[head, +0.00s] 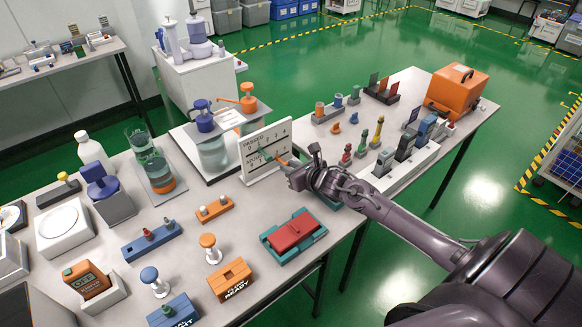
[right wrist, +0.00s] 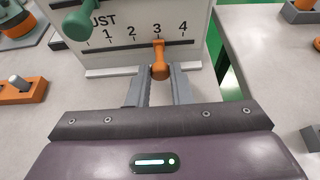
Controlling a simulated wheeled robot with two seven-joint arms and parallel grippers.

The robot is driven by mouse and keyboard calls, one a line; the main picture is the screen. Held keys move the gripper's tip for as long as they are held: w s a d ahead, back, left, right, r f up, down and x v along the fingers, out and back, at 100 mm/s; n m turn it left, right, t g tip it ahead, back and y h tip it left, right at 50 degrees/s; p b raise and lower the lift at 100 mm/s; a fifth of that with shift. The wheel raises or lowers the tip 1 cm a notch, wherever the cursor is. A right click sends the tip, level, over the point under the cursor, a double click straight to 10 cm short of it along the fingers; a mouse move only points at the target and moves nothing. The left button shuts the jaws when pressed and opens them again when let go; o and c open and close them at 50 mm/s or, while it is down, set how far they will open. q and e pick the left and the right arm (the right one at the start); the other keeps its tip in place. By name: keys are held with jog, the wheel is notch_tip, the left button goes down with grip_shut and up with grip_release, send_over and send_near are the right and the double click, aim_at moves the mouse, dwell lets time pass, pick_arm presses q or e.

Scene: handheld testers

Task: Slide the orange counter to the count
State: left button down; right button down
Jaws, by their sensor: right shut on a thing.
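The white counter board (head: 252,142) stands upright on the table, with number scales and slots on its face. The orange counter (right wrist: 159,50) sits on the lower slot, lined up with the 3 mark in the right wrist view. In the head view the orange counter (head: 284,161) is small and partly covered by my gripper. My right gripper (head: 290,167) reaches the board from the right; its fingers are shut on the counter's knob. The green counter (right wrist: 88,22) is on the upper slot, further left, and clear of the fingers. My left gripper is not in view.
A red block in a teal tray (head: 293,231) lies in front of the board. An orange peg holder (head: 214,210) is to its left. Pump bottles (head: 210,150) stand behind left. Racks of coloured pegs (head: 362,143) stand to the right.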

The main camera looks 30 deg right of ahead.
jog(key=a, duration=0.9)
jog(key=shift+s+a+b, duration=0.2)
jog(key=shift+s+b, duration=0.2)
jog(key=c, duration=1.3)
grip_release()
jog(key=shift+a, duration=0.1)
